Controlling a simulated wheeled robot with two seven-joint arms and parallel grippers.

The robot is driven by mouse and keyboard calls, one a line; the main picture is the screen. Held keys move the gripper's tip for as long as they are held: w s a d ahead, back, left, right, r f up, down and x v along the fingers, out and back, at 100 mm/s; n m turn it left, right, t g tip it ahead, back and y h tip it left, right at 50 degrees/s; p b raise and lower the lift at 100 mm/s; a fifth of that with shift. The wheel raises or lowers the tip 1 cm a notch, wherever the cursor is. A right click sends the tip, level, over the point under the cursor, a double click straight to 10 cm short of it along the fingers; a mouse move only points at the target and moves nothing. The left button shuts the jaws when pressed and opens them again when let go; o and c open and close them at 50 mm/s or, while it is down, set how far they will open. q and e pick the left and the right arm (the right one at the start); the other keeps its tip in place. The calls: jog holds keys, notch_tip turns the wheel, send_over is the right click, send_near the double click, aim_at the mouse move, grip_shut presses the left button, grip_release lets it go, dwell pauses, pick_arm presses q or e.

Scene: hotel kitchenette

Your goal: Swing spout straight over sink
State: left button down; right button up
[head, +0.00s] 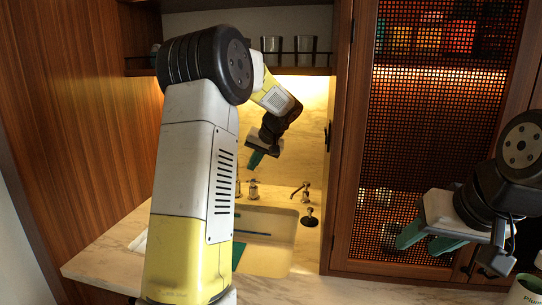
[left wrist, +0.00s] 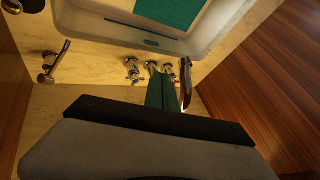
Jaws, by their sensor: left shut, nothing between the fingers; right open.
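The pale sink (head: 278,242) lies below my left arm in the head view, and its basin (left wrist: 95,18) is at the top of the left wrist view. Behind it stand metal tap fittings (head: 253,189), which also show in the left wrist view (left wrist: 132,70). A long, curved metal piece (left wrist: 186,82), apparently the spout, lies just right of my fingers, pointing off to the side. I cannot tell whether they touch. My left gripper (head: 255,160) is shut and empty above the fittings; its green fingers show in the wrist view (left wrist: 161,92). My right gripper (head: 425,242) is open, in front of the mesh cabinet.
A smaller tap (head: 301,190) and a dark-topped fitting (head: 310,217) stand at the sink's right. A green board (left wrist: 168,12) lies in the basin. Glasses (head: 306,47) stand on the railed shelf. A mesh-door cabinet (head: 345,180) rises at right; a mug (head: 525,291) is at lower right.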

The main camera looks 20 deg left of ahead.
pick_arm(q)
jog(key=a+f, duration=0.2)
jog(key=a, duration=0.3)
jog(key=shift+w+a+f, duration=0.15)
jog(key=shift+f, duration=0.25)
jog(key=shift+s+a+m+t, duration=0.15)
jog(key=shift+s+a+m, duration=0.2)
jog(key=shift+a, duration=0.5)
jog(key=shift+s+a+m+t, duration=0.15)
jog(key=shift+s+a+m, duration=0.15)
jog(key=shift+a, duration=0.5)
